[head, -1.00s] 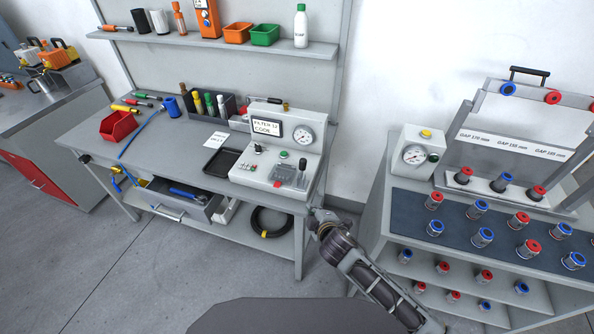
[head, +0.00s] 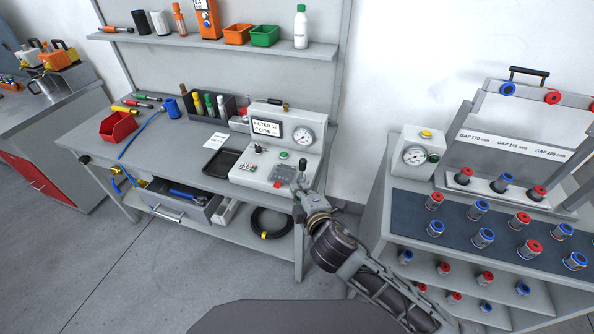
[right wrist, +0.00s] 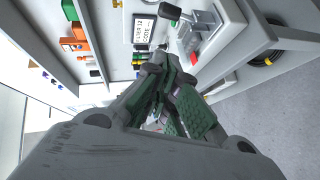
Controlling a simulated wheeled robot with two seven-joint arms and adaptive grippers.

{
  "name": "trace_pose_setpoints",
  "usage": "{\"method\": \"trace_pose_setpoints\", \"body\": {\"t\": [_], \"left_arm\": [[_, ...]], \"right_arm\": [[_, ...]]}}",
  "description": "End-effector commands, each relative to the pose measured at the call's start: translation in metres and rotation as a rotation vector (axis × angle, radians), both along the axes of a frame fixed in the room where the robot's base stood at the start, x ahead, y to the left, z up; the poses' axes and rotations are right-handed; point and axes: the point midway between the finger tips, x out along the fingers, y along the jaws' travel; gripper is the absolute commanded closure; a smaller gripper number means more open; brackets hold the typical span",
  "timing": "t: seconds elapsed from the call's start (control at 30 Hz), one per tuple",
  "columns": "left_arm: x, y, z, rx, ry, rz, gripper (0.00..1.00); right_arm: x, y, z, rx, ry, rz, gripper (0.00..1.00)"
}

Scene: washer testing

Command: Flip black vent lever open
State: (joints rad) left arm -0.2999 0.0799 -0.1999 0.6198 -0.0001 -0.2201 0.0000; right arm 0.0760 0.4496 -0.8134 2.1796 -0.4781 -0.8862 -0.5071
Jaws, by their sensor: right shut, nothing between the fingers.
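The grey-white test device (head: 250,168) stands at the right end of the workbench, with a dial gauge and a small screen. The black-knobbed vent lever (head: 302,164) stands up at its right front edge. It also shows at the top of the right wrist view (right wrist: 171,12). My right gripper (head: 299,198) is shut and empty, just below and in front of the device's right corner; contact with the lever cannot be made out. Its green-padded fingers show in the right wrist view (right wrist: 174,86). My left gripper is out of view.
The workbench (head: 90,139) holds a red bin (head: 119,126), a black tray (head: 222,161) and tools; its drawer (head: 186,203) is open. A coiled black hose (head: 271,233) lies below. A rack of fittings (head: 460,263) stands at the right, with a floor gap between.

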Motion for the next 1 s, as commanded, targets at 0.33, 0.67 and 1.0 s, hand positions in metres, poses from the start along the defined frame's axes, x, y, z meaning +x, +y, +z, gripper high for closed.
{"method": "trace_pose_setpoints", "body": {"t": [0.33, 0.67, 1.0], "left_arm": [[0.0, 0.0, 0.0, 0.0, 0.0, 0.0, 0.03], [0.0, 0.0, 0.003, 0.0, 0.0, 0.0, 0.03], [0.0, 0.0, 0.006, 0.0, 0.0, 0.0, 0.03]], "right_arm": [[0.002, 0.0, -0.001, 0.001, 0.0, 0.0, 1.0], [0.018, 0.006, -0.005, 0.001, -0.001, 0.0, 1.0], [0.046, 0.014, -0.014, 0.001, 0.0, 0.0, 1.0]]}}
